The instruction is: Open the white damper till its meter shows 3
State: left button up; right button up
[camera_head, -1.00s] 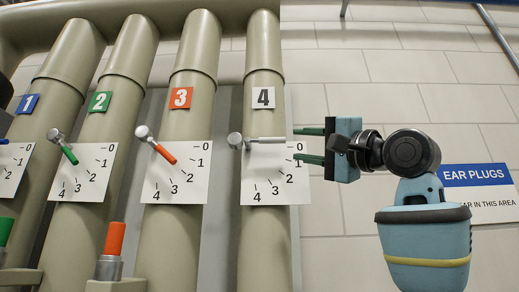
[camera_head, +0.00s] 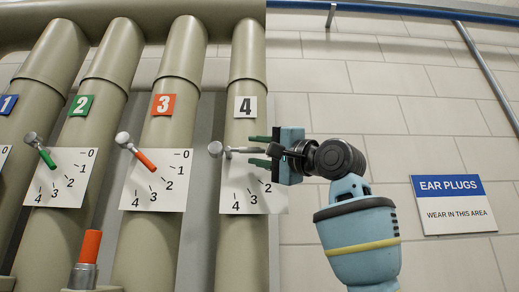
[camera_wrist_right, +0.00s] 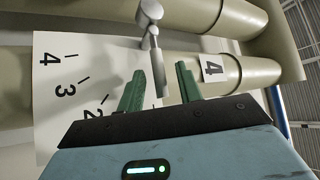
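The white damper handle (camera_head: 238,150) sits on the pipe marked 4. It points right, roughly level. Its meter plate (camera_head: 276,204) shows 2, 3 and 4; its upper marks are hidden behind my gripper. My right gripper (camera_head: 256,151) has its green fingers apart, one above and one below the handle's free end. In the right wrist view the handle (camera_wrist_right: 154,55) reaches between the two fingers (camera_wrist_right: 160,72), with gaps on both sides. My left gripper is not in view.
To the left, the orange handle (camera_head: 147,161) and the green handle (camera_head: 47,157) sit on pipes 3 and 2, with their own plates. An upright orange-topped fitting (camera_head: 89,247) stands low at left. A tiled wall with an ear plugs sign (camera_head: 455,205) is at right.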

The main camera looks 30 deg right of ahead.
jog(key=shift+w, duration=0.2)
jog(key=shift+c, duration=0.2)
grip_shut()
jog(key=shift+w+a+f+m+t+h, duration=0.1)
jog(key=shift+a+f+m+t+h, duration=0.1)
jog(key=shift+f+m+t, duration=0.2)
jog(key=shift+a+f+m+t+h, duration=0.1)
jog(key=shift+f+m+t+h, duration=0.15)
jog(key=shift+m+t, duration=0.2)
jog(key=shift+f+m+t+h, duration=0.25)
jog(key=shift+m+t+h, duration=0.25)
jog(key=shift+m, duration=0.3)
jog(key=shift+f+m+t+h, duration=0.25)
jog(key=shift+m+t+h, duration=0.1)
jog(key=shift+m+t, duration=0.3)
